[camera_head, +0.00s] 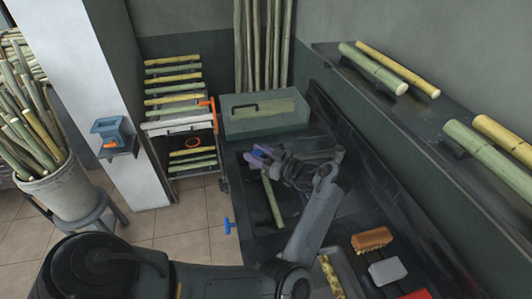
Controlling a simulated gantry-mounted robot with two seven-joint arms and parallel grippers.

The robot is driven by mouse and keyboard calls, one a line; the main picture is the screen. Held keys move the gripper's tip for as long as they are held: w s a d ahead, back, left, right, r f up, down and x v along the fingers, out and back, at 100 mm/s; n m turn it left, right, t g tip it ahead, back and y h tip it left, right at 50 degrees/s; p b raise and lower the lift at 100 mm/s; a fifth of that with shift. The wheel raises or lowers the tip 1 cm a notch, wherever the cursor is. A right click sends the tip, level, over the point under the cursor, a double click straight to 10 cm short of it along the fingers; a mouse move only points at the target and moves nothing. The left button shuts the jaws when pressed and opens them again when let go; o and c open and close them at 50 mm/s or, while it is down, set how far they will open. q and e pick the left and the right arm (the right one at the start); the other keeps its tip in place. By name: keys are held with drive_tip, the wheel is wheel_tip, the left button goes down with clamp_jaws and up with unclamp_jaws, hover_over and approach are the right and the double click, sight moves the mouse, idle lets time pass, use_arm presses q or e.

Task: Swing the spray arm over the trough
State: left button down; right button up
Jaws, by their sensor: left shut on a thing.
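My left gripper (262,156) reaches in from below, over the dark trough (250,222). It is shut, with purple-blue pieces at its tips. A grey bar that looks like the spray arm (322,155) runs from a joint at the right toward the gripper. The gripper's fingers hide its near end, and the exact grip is hard to see. A green cane piece (273,203) lies in the trough below the gripper. My right gripper is not in view.
A grey-green lidded box (264,114) stands behind the trough. A blue tap handle (228,226) sticks out at its left side. A brush (372,239) and a grey block (386,271) lie at the lower right. A cane rack (180,125) stands at the left; a shelf (425,125) runs along the right wall.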

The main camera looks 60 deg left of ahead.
use_arm(q)
drive_tip(key=shift+d, duration=0.15)
drive_tip(key=c, duration=0.7)
unclamp_jaws()
drive_tip(key=shift+d, duration=0.1)
drive_tip(key=shift+b+v, duration=1.65)
drive_tip(key=shift+v, duration=3.65)
